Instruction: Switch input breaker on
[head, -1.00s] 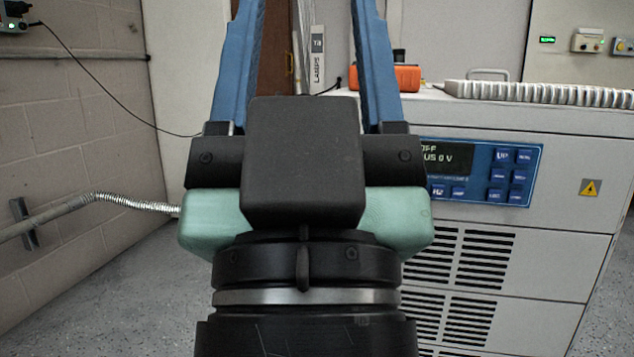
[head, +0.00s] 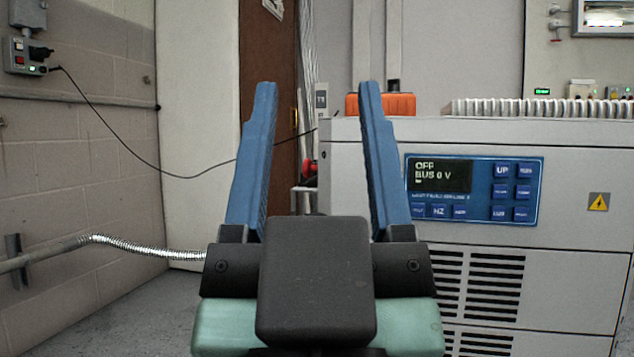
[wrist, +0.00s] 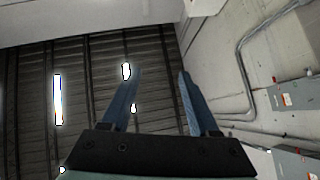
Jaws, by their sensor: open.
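My gripper (head: 318,85) is open and empty in the middle of the head view, its two blue fingers pointing up. It also shows in the wrist view (wrist: 158,72), pointing toward the dark ceiling. I cannot make out a thing that is clearly the input breaker. Grey boxes (wrist: 290,95) with small labels are on the wall at the right of the wrist view. My gripper touches none of these.
A light grey cabinet (head: 590,270) stands at the right, its blue panel (head: 530,215) display reading "OFF" and "BUS 0 V". A black cable (head: 120,150) hangs across the left.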

